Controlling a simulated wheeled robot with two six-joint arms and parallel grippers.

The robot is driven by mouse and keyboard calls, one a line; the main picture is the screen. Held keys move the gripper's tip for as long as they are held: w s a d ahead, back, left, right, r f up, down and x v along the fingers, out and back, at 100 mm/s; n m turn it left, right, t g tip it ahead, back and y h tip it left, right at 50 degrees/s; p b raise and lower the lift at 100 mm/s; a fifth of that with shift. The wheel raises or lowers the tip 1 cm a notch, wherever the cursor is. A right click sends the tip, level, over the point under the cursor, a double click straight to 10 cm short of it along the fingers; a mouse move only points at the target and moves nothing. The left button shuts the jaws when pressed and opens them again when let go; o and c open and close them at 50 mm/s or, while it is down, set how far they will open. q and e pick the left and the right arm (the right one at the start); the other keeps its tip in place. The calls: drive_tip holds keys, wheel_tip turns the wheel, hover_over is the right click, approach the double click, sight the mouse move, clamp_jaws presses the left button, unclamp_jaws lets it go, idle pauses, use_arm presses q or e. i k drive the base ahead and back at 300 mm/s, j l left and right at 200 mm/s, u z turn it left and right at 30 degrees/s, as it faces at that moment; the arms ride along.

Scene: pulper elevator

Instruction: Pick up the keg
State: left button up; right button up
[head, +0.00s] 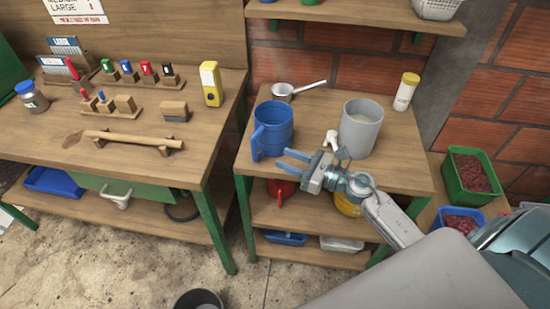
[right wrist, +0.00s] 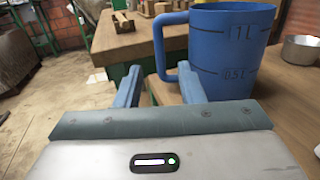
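No object is plainly a keg; I cannot tell which one the name means. A blue measuring jug (head: 272,130) stands upright on the small wooden table, its handle to the left. In the right wrist view the jug (right wrist: 232,50) shows 1L and 0.5L marks. A grey cylindrical pot (head: 361,128) with pale contents stands to its right. My right gripper (head: 283,160) is open and empty just in front of the blue jug. In the right wrist view its blue fingers (right wrist: 158,88) are apart, with the jug handle beyond them. My left gripper is not in view.
A small saucepan (head: 284,91), a white scoop-like piece (head: 331,139) and a yellow-capped shaker (head: 406,92) share the table. A yellow container (head: 347,206) and red item (head: 281,190) are on the shelf below. The workbench (head: 70,148) is left; a green crate (head: 463,190) is right.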

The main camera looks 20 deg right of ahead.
sight(362, 119)
drive_tip(key=z, duration=1.4)
